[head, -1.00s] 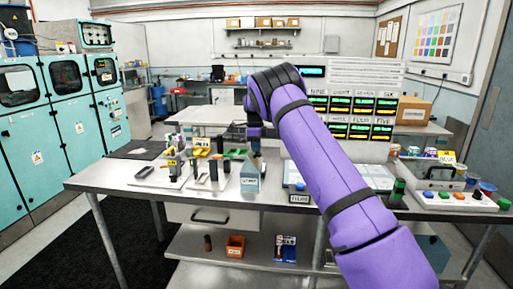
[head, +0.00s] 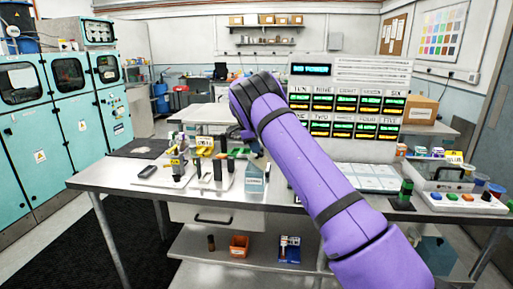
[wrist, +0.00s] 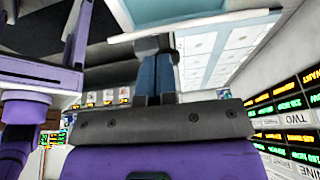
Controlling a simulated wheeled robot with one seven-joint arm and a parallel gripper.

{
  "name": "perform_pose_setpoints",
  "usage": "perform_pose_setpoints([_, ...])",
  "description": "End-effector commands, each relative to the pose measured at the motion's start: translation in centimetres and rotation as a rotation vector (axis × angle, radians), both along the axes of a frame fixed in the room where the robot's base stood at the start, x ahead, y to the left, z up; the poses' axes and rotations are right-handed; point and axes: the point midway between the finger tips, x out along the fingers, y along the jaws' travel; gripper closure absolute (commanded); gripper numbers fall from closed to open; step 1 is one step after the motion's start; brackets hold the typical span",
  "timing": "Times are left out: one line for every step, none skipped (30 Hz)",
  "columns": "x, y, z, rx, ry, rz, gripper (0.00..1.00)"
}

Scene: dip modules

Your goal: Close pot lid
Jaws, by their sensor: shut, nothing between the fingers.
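My gripper (wrist: 154,48) shows in the wrist view with its two fingers together and nothing between them. In the head view the gripper (head: 248,134) is small and partly hidden by my purple arm, above the workbench. A light-blue container (head: 255,180) with a white label stands upright on the bench below it. In the wrist view a light-blue surface with a pale edge (wrist: 175,12) lies beyond the fingertips; I cannot tell whether they touch it. I cannot make out for certain which thing is the pot, or its lid.
The workbench (head: 120,176) carries racks and small tools left of the container. A black dish-like object (head: 148,172) lies further left. A metal box (head: 440,175) and a white tray with coloured pieces (head: 462,203) stand at right. A display panel (head: 350,105) rises behind.

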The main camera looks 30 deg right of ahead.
Motion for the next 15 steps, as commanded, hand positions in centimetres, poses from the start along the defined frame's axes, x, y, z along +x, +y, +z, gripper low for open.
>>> perform_pose_setpoints([-0.1,0.03,-0.18,-0.009,0.008,-0.001,1.0])
perform_pose_setpoints([-0.12,0.08,-0.2,-0.013,0.011,-0.001,1.0])
perform_pose_setpoints([-0.15,0.13,-0.22,-0.019,0.015,-0.001,1.0])
perform_pose_setpoints([-0.17,0.16,-0.24,-0.023,0.018,-0.001,1.0])
perform_pose_setpoints([-0.2,0.19,-0.25,-0.027,0.021,-0.001,1.0])
perform_pose_setpoints([-0.23,0.22,-0.27,-0.033,0.025,-0.002,1.0])
perform_pose_setpoints([-0.24,0.25,-0.29,-0.037,0.028,-0.002,1.0])
perform_pose_setpoints([-0.26,0.28,-0.3,-0.041,0.03,-0.001,1.0])
perform_pose_setpoints([-0.28,0.32,-0.33,-0.046,0.033,-0.001,1.0])
perform_pose_setpoints([-0.29,0.36,-0.35,-0.049,0.036,-0.001,1.0])
perform_pose_setpoints([-0.29,0.39,-0.38,-0.053,0.038,-0.001,1.0])
perform_pose_setpoints([-0.3,0.45,-0.41,-0.058,0.041,-0.001,1.0])
perform_pose_setpoints([-0.3,0.49,-0.44,-0.061,0.043,0.0,1.0])
perform_pose_setpoints([-0.31,0.55,-0.48,-0.065,0.045,0.0,1.0])
perform_pose_setpoints([-0.32,0.6,-0.52,-0.069,0.048,0.0,1.0])
